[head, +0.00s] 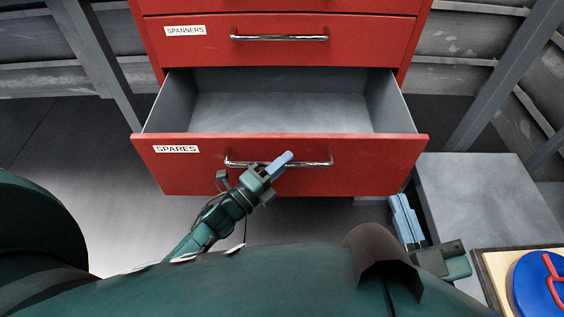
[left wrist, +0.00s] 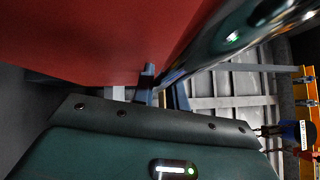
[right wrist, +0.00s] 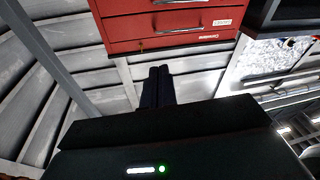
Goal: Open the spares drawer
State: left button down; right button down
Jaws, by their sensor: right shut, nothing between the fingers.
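The red spares drawer (head: 370,165), labelled SPARES, stands pulled out, with its empty grey inside showing from above. Its chrome handle (head: 318,163) runs across the front and shows large in the left wrist view (left wrist: 235,40). My left gripper (head: 282,162) is at the middle of this handle. In the left wrist view its fingers (left wrist: 160,88) lie on either side of the bar, shut on it. My right gripper (head: 402,212) is shut and empty, right of the drawer front and apart from it; its fingers show together in the right wrist view (right wrist: 158,85).
The spanners drawer (head: 280,42) above is closed. A grey box-like surface (head: 475,190) stands to the right of the drawer. A board with a blue round part (head: 535,285) and a red piece is at the lower right. Grey floor (head: 80,165) is clear on the left.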

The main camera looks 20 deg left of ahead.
pick_arm(q)
jog(key=c, duration=1.4)
grip_release()
jog(key=p+v, duration=0.2)
jog(key=v, duration=1.1)
jog(key=shift+s, duration=0.15)
